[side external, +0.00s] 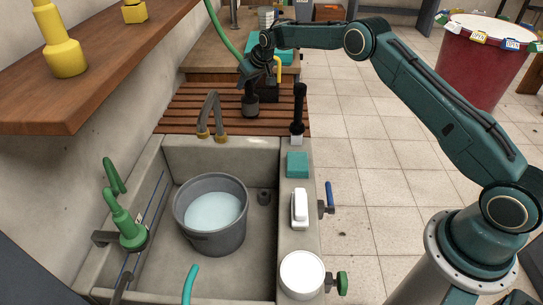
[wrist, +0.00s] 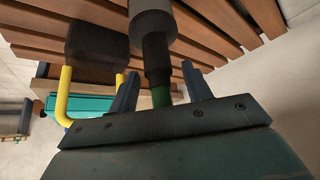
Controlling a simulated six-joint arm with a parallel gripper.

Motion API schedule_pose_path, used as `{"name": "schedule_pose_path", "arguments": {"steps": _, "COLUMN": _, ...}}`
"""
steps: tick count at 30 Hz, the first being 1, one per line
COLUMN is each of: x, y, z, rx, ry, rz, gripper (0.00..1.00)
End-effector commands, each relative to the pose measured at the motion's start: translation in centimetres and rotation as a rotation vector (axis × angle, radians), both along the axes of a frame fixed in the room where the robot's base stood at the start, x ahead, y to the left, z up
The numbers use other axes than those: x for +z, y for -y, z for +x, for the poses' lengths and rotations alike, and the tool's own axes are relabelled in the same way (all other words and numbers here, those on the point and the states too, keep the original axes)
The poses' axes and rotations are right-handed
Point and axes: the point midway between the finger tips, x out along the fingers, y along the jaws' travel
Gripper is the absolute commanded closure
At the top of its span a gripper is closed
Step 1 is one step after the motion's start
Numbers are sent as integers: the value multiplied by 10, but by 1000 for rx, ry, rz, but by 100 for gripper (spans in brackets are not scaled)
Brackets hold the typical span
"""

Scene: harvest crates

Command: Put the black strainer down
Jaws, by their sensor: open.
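The black strainer seems to be the dark cylinder with a narrower neck (side external: 250,107), standing upright on the slatted wooden rack (side external: 185,97) behind the sink. It also shows in the wrist view (wrist: 152,22), where its neck runs to a dark green end between my fingers. My gripper (side external: 254,72) is just above it in the side view. In the wrist view my gripper (wrist: 161,90) is open, with one finger on each side of the neck and gaps visible. The end of the neck is hidden behind the gripper body.
A black block with a yellow handle (side external: 268,93) stands close beside the cylinder on the right. A bent tap (side external: 209,110) rises in front, and a black-handled tool (side external: 298,112) stands to the right. A grey bucket (side external: 211,230) sits in the sink. The rack's left part is clear.

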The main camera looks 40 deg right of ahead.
Motion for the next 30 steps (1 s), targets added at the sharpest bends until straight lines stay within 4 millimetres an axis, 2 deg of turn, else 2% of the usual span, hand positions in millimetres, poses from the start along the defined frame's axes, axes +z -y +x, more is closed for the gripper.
{"name": "schedule_pose_path", "arguments": {"steps": 11, "x": 17, "y": 0, "z": -8, "rx": 0, "ry": 1, "rz": 0, "gripper": 51}}
{"name": "schedule_pose_path", "arguments": {"steps": 30, "x": 82, "y": 0, "z": -50, "rx": 0, "ry": 2, "rz": 0, "gripper": 51}}
